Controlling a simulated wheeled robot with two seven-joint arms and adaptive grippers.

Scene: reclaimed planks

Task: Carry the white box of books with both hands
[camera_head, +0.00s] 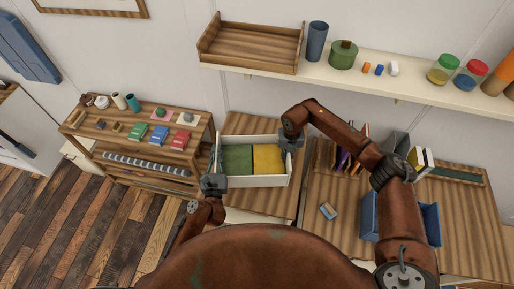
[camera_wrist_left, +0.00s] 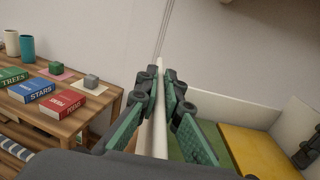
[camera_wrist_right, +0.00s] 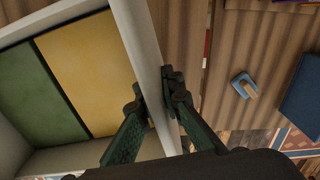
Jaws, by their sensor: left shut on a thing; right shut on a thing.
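The white box (camera_head: 255,181) holds a green book (camera_head: 237,159) and a yellow book (camera_head: 268,158) lying side by side. It is over the wooden table left of the blue bin. My left gripper (camera_head: 214,182) is shut on the box's left wall; the left wrist view shows the fingers (camera_wrist_left: 166,105) on both sides of the wall's rim. My right gripper (camera_head: 291,140) is shut on the right wall; the right wrist view shows its fingers (camera_wrist_right: 157,95) straddling that wall (camera_wrist_right: 140,40). Whether the box touches the table underneath is hard to tell.
A wooden shelf unit (camera_head: 140,150) with books and small blocks stands left. A blue bin (camera_head: 432,222) and a small blue object (camera_head: 328,211) are on the right table (camera_head: 340,240). A wall shelf (camera_head: 420,92) with jars and a wooden tray (camera_head: 250,50) is above.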

